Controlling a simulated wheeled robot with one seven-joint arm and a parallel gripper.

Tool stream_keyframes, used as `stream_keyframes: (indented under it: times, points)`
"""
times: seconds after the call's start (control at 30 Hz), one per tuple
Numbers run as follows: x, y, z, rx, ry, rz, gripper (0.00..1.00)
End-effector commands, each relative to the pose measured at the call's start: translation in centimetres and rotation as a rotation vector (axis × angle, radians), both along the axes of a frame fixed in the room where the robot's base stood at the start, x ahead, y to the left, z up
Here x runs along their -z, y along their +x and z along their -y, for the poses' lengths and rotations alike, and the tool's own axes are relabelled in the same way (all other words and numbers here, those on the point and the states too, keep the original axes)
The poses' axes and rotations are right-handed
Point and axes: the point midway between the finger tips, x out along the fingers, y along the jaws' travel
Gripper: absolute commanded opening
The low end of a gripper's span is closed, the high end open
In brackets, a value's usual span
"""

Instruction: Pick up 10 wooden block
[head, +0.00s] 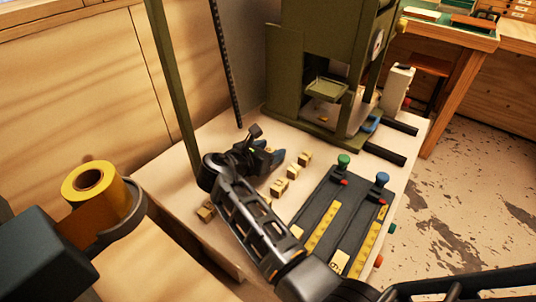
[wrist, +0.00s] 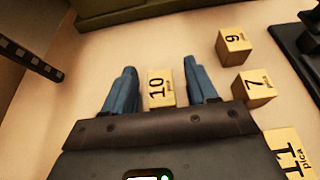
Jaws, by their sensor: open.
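The wooden block marked 10 (wrist: 160,88) lies on the pale tabletop in the wrist view, its number facing up. My gripper (wrist: 160,68) is open, with one blue finger on each side of the block. Narrow gaps show between the block and both fingers, and the block's near end meets the gripper's dark palm edge in the picture. In the head view my gripper (head: 264,157) is low over the table, and I cannot make out block 10 there.
Blocks 9 (wrist: 233,45), 7 (wrist: 251,88) and 11 (wrist: 287,153) lie right of my gripper. A green press (head: 290,75) stands behind. A dark panel with knobs (head: 340,205) lies to the right. Another block (head: 205,211) sits near the left edge.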

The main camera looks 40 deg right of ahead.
Motion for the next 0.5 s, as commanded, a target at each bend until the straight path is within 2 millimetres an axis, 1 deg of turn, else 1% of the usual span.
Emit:
stream_keyframes:
  times: [0.13, 0.5]
  points:
    - [-0.01, 0.01, -0.02, 0.0, 0.0, 0.0, 0.56]
    - [-0.01, -0.01, -0.04, 0.0, 0.0, 0.0, 0.21]
